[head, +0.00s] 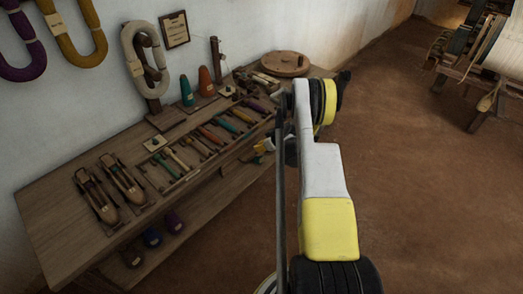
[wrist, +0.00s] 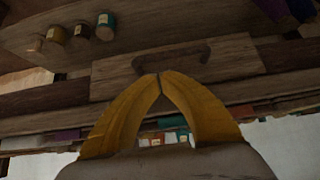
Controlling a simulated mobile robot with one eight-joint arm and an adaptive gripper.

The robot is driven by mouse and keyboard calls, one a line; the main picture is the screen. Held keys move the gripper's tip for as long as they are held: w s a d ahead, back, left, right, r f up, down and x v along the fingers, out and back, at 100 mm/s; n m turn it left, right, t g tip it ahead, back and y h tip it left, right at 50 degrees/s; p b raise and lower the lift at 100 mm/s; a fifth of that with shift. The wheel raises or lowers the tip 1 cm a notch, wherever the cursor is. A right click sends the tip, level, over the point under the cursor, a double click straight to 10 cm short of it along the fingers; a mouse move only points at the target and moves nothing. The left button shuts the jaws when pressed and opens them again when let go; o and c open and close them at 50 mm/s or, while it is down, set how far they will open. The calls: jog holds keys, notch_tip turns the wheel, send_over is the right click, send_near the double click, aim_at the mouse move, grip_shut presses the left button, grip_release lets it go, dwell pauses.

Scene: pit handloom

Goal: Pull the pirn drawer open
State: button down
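The pirn drawer (wrist: 236,54) shows in the wrist view as a wooden front panel set in the bench's edge. Its dark bow-shaped handle (wrist: 190,47) is at the middle of the panel. My gripper (wrist: 159,76) has yellow fingers whose tips meet right by the handle, in front of the panel. I see nothing clearly held between them, and I cannot tell whether they touch the handle. In the head view, part of my gripper (head: 262,148) shows at the bench's front edge; my arm hides much of that area.
The wooden bench (head: 60,190) stands along the wall, carrying two shuttles (head: 108,190), a rack of coloured pirns (head: 205,140), cones (head: 206,80) and a round wooden lid (head: 285,63). Yarn balls (head: 152,238) lie on its lower shelf. The floor (head: 430,190) at right is clear.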

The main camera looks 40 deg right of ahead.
aim_at(250, 150)
jog(key=b+x, duration=0.1)
jog(key=x, duration=0.4)
jog(key=shift+w+a+f+b, duration=0.1)
jog(key=shift+f+b, duration=0.1)
jog(key=shift+b, duration=0.2)
